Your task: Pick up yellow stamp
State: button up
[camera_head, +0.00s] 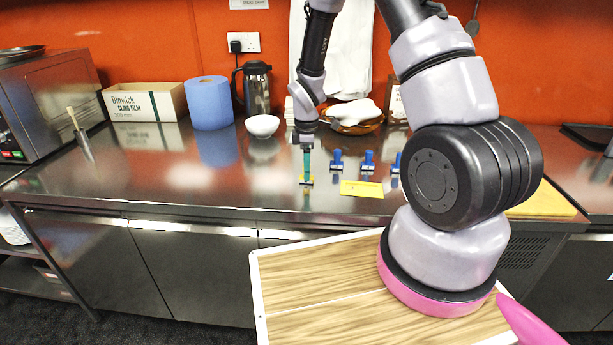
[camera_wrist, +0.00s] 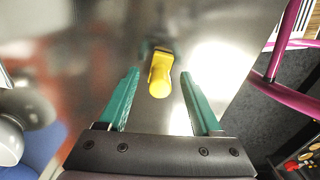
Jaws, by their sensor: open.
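The yellow stamp (camera_head: 306,179) stands on the steel counter below my gripper (camera_head: 307,165), and its lower part is hard to make out at this size. In the wrist view the yellow stamp (camera_wrist: 160,76) has a rounded yellow handle and a dark base. My gripper (camera_wrist: 159,75) has two teal fingers, spread wide and empty, with the handle showing between their tips and clear space on both sides. I cannot tell exactly how far the fingertips are above or around the handle.
Several blue stamps stand to the right, including one (camera_head: 337,161) nearest my gripper. A flat yellow piece (camera_head: 362,189) lies in front of them. A white bowl (camera_head: 262,126), blue roll (camera_head: 209,103) and flask (camera_head: 257,88) stand behind left. The counter left of the stamp is clear.

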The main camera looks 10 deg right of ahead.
grip_shut()
notch_tip(320, 180, up, 10)
jog(key=shift+r, duration=0.1)
dwell(0.5)
